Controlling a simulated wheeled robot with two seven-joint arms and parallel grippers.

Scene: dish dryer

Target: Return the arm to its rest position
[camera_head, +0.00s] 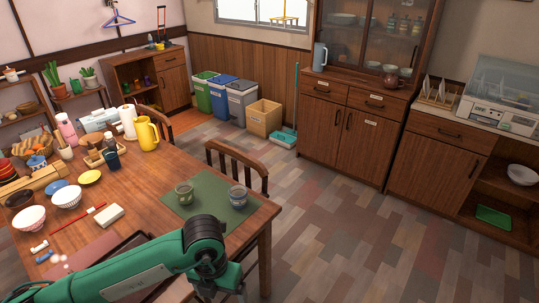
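A green arm of mine with a dark joint reaches in from the lower left, above the near edge of the wooden table (152,200). No object is seen held. The dish dryer (503,97), a white unit with a clear cover, stands on the counter at the far right.
Two cups (184,192) (237,196) stand on a green mat (212,205) close beyond my arm. Bowls (29,218) and many items crowd the table's left side. A chair (237,160) is at the table's far side. The floor (345,240) to the right is clear.

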